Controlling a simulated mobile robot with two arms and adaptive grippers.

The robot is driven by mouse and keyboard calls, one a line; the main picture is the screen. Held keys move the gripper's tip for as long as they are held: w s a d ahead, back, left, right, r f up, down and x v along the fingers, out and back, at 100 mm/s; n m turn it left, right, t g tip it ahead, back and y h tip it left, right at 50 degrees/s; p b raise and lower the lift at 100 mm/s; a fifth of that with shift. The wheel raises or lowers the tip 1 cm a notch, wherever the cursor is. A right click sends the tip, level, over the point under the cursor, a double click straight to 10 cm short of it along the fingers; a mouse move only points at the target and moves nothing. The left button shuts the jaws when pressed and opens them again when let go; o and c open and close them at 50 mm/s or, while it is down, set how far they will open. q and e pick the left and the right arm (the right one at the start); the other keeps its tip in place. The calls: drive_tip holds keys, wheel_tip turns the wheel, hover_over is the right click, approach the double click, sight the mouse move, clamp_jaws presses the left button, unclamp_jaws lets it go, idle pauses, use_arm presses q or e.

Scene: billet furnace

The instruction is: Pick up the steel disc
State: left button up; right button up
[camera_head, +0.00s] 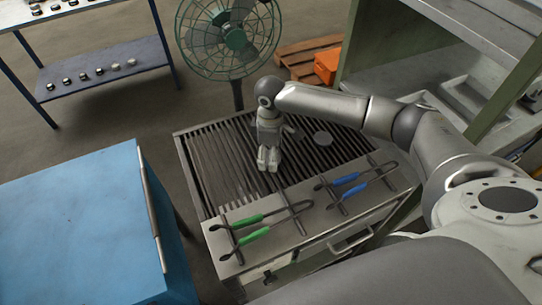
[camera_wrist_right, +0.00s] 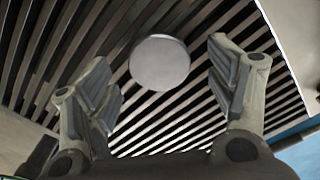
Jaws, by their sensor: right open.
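The steel disc (camera_head: 323,138) is a small round grey plate lying flat on the slatted top of the grate table (camera_head: 205,160). The right gripper is open and holds nothing. My left gripper is not in view.
Green-handled tongs (camera_head: 249,219) and blue-handled tongs (camera_head: 347,182) lie on the table's front ledge. A green fan (camera_head: 230,38) stands behind. A blue cabinet (camera_head: 75,225) is at left, a green-framed shelf (camera_head: 350,50) at right. A blue-shelved rack (camera_head: 100,70) holds several small parts.

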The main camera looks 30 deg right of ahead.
drive_tip(key=shift+f, duration=0.65)
drive_tip(key=c, duration=1.4)
drive_tip(key=shift+r, duration=0.1)
drive_tip(key=shift+r, duration=0.1)
